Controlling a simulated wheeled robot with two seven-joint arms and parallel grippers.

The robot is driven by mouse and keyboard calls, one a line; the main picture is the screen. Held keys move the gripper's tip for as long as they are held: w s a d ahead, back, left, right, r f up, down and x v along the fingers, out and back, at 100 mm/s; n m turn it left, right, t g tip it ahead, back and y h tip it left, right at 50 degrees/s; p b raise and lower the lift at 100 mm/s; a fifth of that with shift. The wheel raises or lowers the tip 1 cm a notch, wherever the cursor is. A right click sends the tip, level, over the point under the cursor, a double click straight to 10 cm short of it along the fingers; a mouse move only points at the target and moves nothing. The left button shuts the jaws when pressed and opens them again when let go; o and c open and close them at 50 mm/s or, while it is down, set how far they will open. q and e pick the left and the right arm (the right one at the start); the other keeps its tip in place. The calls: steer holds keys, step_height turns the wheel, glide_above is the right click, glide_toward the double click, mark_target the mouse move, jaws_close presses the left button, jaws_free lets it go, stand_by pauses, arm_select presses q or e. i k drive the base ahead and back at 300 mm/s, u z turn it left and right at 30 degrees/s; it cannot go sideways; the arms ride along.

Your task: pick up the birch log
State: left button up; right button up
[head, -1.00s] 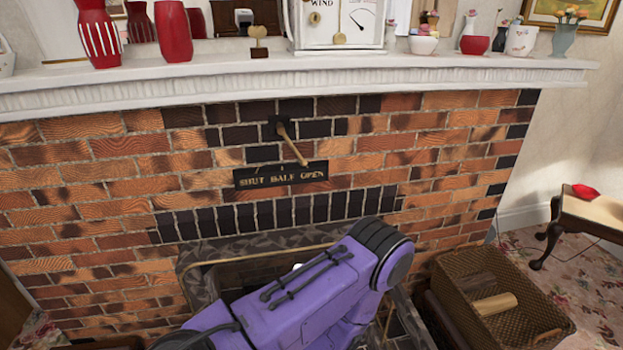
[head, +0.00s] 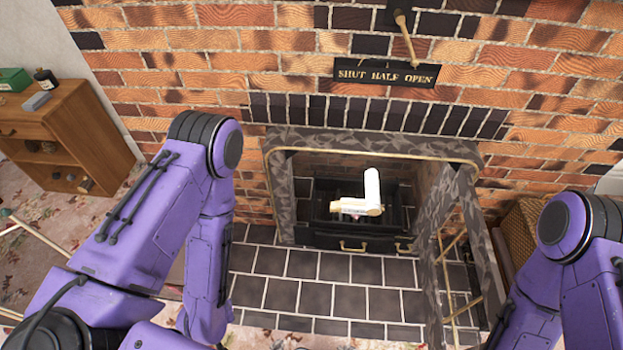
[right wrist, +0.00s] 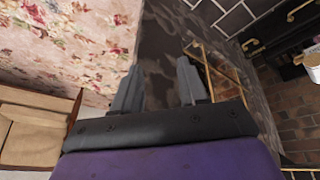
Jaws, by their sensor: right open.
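A whitish log-shaped piece (head: 372,190) stands in the dark grate of the fireplace in the head view. A second pale piece (head: 352,206) lies at its foot; I cannot tell whether either is birch. A small white thing, perhaps one of these, shows at the right edge of the right wrist view (right wrist: 312,66). My right gripper (right wrist: 158,82) is open with nothing between its fingers, in front of a dark mottled panel.
A mottled fireplace door (head: 477,225) with brass bars stands open right of the grate. A wicker basket (head: 524,232) is partly hidden behind my right arm. The dark tiled hearth (head: 300,290) is clear between my arms. A wooden cabinet (head: 95,130) stands at left.

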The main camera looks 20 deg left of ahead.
mark_target(373, 197)
steer(key=u, duration=0.3)
steer(key=i, duration=1)
